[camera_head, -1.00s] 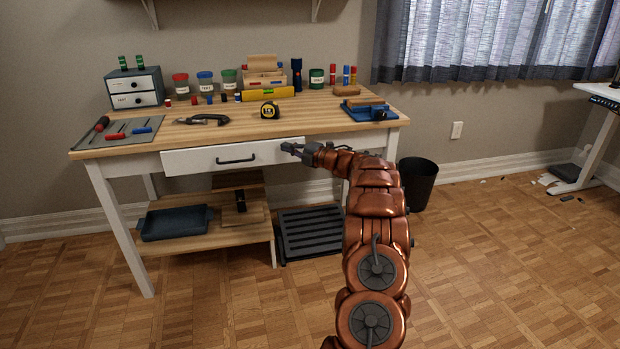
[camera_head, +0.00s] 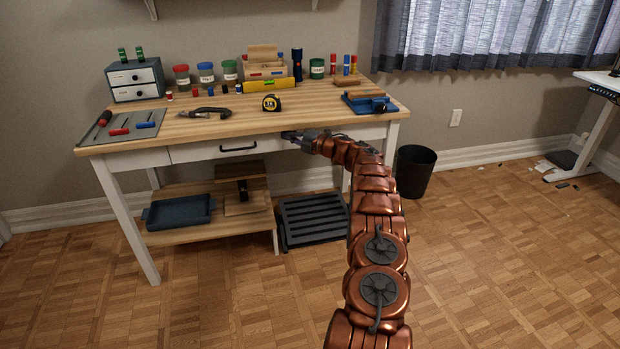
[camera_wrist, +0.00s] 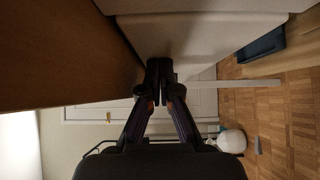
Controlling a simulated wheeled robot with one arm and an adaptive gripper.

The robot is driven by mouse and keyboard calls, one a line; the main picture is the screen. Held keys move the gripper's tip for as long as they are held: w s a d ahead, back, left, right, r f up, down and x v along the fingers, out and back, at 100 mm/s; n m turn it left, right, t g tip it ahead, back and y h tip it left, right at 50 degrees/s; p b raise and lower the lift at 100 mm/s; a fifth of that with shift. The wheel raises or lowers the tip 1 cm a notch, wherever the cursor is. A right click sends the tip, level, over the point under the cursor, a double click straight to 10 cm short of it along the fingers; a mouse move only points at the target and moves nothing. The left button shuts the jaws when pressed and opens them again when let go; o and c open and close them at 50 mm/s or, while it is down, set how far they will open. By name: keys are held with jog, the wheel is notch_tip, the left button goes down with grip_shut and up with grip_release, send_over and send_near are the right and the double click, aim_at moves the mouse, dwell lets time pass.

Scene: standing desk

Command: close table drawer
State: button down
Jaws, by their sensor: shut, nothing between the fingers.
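The table drawer (camera_head: 208,150) is a white front with a dark bar handle (camera_head: 238,149), set under the wooden tabletop (camera_head: 185,131). Its front looks flush or nearly flush with the table frame in the head view. My gripper (camera_head: 289,135) is at the right end of the drawer front, just below the tabletop edge. In the wrist view my gripper (camera_wrist: 160,70) has its fingers together with nothing between them, close to a pale surface. Whether the fingertips touch the drawer is hard to tell.
A tape measure (camera_head: 271,103), a clamp (camera_head: 204,112) and a blue vise (camera_head: 369,103) lie on the tabletop. A blue tray (camera_head: 180,212) sits on the lower shelf. A black bin (camera_head: 414,172) stands right of the table. The floor in front is clear.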

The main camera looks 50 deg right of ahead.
jog(key=shift+w+d+r, duration=0.15)
jog(key=shift+d+r, duration=0.1)
jog(key=shift+r, duration=0.4)
jog(key=a+f+b+v, duration=0.1)
jog(key=a+b+v, duration=0.2)
jog(key=v, duration=1)
jog(key=shift+s+a, duration=0.2)
jog(key=shift+s, duration=0.2)
